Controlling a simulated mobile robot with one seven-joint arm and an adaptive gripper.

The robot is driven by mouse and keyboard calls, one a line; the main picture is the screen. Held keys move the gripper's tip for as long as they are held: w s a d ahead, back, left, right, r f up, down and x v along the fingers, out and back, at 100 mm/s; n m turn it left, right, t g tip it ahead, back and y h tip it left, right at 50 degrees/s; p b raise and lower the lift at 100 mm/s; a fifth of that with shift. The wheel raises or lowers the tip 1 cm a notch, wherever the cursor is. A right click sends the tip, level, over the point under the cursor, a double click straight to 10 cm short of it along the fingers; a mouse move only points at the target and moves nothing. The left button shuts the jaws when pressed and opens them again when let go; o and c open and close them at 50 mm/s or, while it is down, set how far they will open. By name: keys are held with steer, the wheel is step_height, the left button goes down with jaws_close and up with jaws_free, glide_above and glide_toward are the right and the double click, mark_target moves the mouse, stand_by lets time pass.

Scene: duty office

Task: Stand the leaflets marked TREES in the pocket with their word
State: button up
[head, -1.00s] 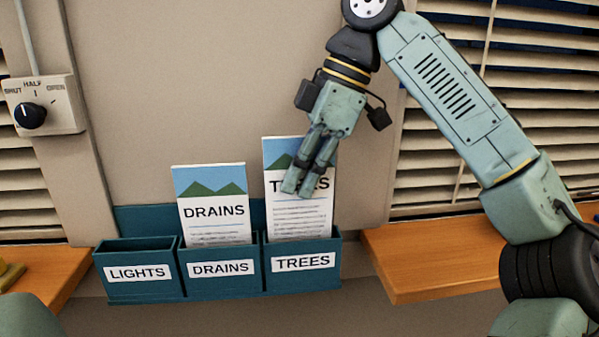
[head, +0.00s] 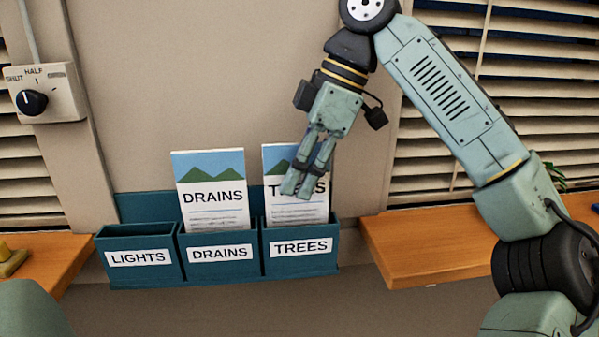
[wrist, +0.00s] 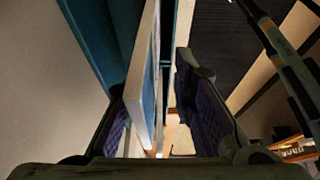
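The TREES leaflets (head: 282,207), white with a blue and green top, stand upright in the pocket labelled TREES (head: 301,262) at the right end of the teal rack. Their top is about level with the DRAINS leaflets. My gripper (head: 303,185) is at their upper part, and its fingers hide part of the word. In the wrist view the leaflets (wrist: 147,75) show edge-on between my two fingers (wrist: 160,115), with a clear gap to the right finger. My gripper looks open around them. The lower part of the leaflets is hidden inside the pocket.
The DRAINS leaflets (head: 212,195) stand in the middle pocket (head: 220,265), close on the left. The LIGHTS pocket (head: 138,270) looks empty. A wooden sill (head: 430,255) lies right of the rack, another (head: 50,265) left. A dial box (head: 50,93) is on the wall.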

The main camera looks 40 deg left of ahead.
steer(key=shift+o, duration=0.4)
steer(key=v, duration=0.7)
steer(key=shift+r, duration=0.25)
